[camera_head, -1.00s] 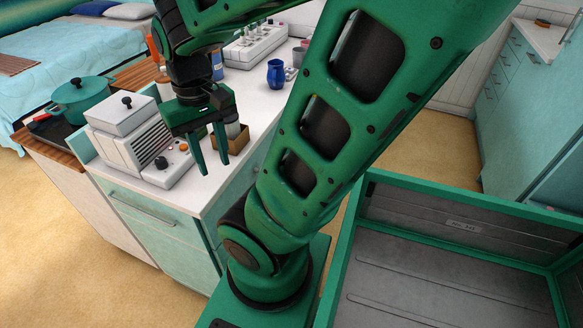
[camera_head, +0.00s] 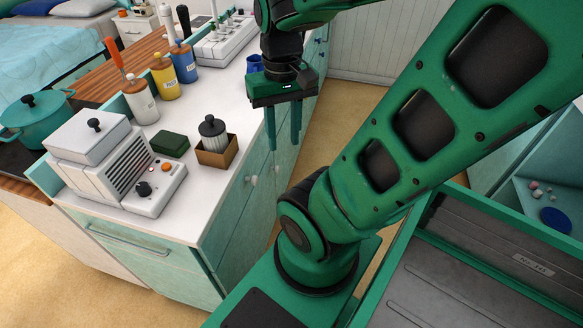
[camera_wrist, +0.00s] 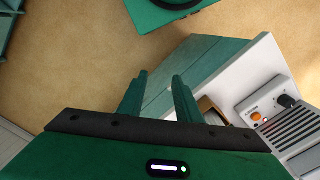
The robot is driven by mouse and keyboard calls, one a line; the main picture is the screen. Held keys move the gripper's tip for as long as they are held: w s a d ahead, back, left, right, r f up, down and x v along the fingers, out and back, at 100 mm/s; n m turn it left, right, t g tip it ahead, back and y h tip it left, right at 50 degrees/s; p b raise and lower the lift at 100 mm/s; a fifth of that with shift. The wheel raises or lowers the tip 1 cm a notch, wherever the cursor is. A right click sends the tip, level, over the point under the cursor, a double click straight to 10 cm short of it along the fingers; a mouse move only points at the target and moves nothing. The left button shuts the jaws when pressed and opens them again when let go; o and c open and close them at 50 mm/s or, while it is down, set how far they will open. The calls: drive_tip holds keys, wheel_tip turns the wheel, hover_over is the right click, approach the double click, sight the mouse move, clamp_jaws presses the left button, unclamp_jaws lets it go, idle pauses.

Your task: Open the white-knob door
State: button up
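The teal counter cabinet (camera_head: 228,262) has door fronts along its right side. A small white knob (camera_head: 253,181) shows on this side, below the countertop edge; the outline of its door is hard to make out. My gripper (camera_head: 283,145) points down beside this side of the cabinet, above and to the right of the knob in the head view. Its fingers are apart with nothing between them. In the wrist view my gripper (camera_wrist: 157,85) also shows two separated fingers, with the teal cabinet side (camera_wrist: 200,62) beyond them.
The white countertop (camera_head: 205,180) holds a toaster-like machine (camera_head: 120,160), a brown box with a jar (camera_head: 216,150), a green block (camera_head: 170,143) and several bottles. A grey-floored green tray (camera_head: 440,270) is at right. Tan floor (camera_head: 345,110) is open beyond the cabinet.

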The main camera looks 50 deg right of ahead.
drive_tip(key=shift+d, duration=0.15)
drive_tip(key=o, duration=0.3)
drive_tip(key=w+d+f+m+y, duration=0.2)
drive_tip(key=w+d+f+m, duration=0.2)
drive_tip(key=d+f, duration=0.25)
drive_tip(key=w+d+f+m+y, duration=0.1)
drive_tip(key=w+d+f+m, duration=0.3)
drive_tip(key=d+f, duration=0.25)
drive_tip(key=w+d+f+m+t+y, duration=0.1)
drive_tip(key=d+f+m+t, duration=0.4)
drive_tip(key=f, duration=0.4)
drive_tip(key=d+f+m+t, duration=0.35)
drive_tip(key=f+m, duration=0.25)
drive_tip(key=f, duration=0.2)
drive_tip(key=w+d+f+m+t+y, duration=0.1)
drive_tip(key=d+f+m+t, duration=0.4)
drive_tip(key=f, duration=0.4)
drive_tip(key=shift+m+g, duration=0.45)
drive_tip(key=shift+m, duration=0.15)
drive_tip(key=x, duration=0.5)
drive_tip(key=a+x, duration=0.1)
drive_tip(key=x, duration=0.4)
drive_tip(key=shift+a, duration=0.2)
